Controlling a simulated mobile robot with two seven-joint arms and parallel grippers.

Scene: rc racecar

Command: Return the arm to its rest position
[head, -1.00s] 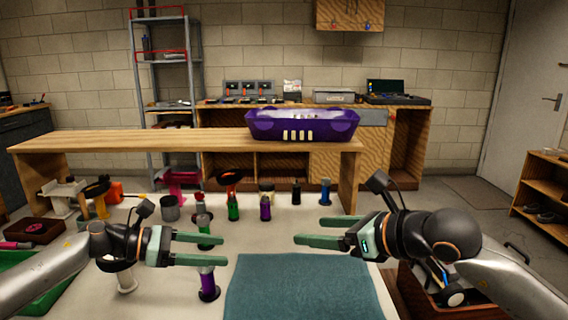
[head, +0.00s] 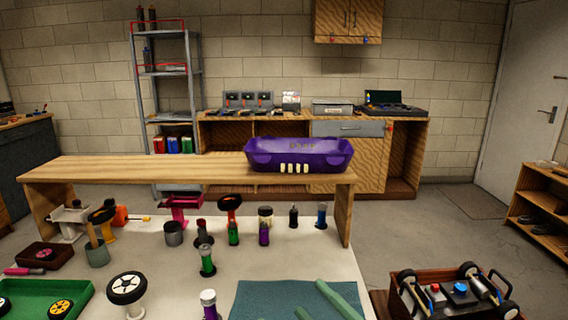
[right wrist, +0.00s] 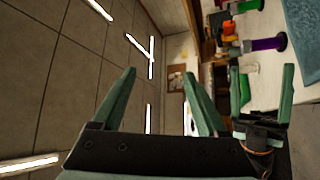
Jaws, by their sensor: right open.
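My right gripper (head: 312,297) shows at the bottom edge of the head view. Only its green fingers are visible, over the blue-green mat (head: 265,300). In the right wrist view, the same right gripper (right wrist: 159,74) has its fingers wide apart with nothing between them, and a ceiling with lights shows beyond. My left gripper (right wrist: 262,80) is at the right of that view, its two green fingers apart and empty. It is out of the head view.
The white table (head: 300,250) holds several bottles, a wheel (head: 126,288) and a green tray (head: 70,292). Behind it, a purple tray (head: 300,155) stands on a wooden bench (head: 140,168). A wooden crate (head: 455,275) with a toy car is at the lower right.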

